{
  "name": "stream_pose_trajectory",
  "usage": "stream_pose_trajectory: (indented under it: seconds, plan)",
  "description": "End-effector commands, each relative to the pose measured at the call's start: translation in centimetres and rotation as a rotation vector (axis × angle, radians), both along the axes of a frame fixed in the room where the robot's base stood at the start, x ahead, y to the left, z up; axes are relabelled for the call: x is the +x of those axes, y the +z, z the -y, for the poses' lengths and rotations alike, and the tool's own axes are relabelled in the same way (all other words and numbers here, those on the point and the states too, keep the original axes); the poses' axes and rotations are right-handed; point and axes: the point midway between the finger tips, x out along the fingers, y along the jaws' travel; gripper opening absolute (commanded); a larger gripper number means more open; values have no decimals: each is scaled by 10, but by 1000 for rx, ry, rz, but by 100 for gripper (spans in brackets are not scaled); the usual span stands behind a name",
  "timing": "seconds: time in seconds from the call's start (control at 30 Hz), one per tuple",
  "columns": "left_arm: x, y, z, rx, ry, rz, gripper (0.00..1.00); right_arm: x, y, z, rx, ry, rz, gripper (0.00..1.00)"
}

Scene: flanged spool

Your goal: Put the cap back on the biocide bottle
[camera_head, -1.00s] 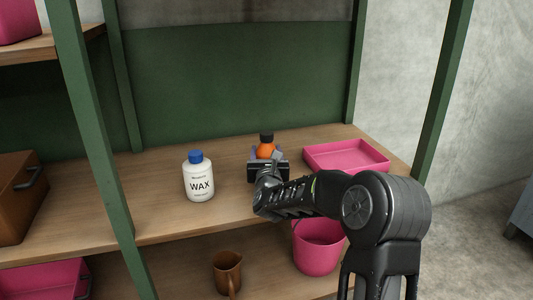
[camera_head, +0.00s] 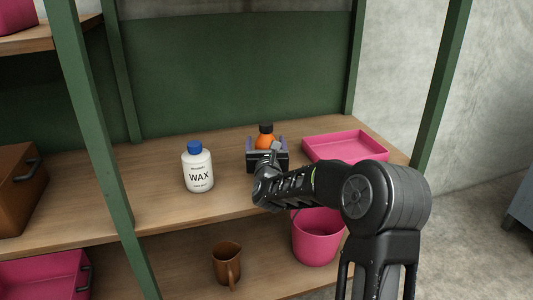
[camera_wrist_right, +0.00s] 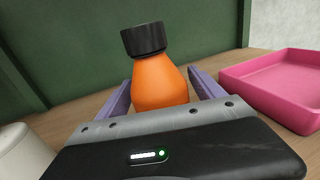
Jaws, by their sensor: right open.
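An orange bottle (camera_head: 265,142) with a black cap (camera_head: 266,128) on top stands on the middle shelf; no label shows. In the right wrist view the cap (camera_wrist_right: 144,39) covers the neck of the orange bottle (camera_wrist_right: 158,84); I cannot tell how firmly it sits. My right gripper (camera_head: 267,146) is open, with its purple fingers on either side of the bottle's body. In the right wrist view the gripper (camera_wrist_right: 160,92) shows a gap at the right finger; the left finger is close to the bottle. My left gripper is out of view.
A white WAX bottle (camera_head: 198,172) with a blue cap stands left of my right gripper. A pink tray (camera_head: 345,148) lies to the right. Green posts (camera_head: 92,130) frame the shelf. Below are a brown mug (camera_head: 227,264) and a pink bucket (camera_head: 317,238).

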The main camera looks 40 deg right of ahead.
Motion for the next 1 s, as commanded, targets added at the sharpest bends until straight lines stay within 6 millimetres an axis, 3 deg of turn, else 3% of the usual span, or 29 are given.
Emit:
stream_pose_trajectory:
  seconds: [0.6,1.0]
  plan:
    - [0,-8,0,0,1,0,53,-87,0,-60,0,2,0,78]
    - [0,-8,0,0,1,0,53,-98,-1,-67,0,0,0,78]
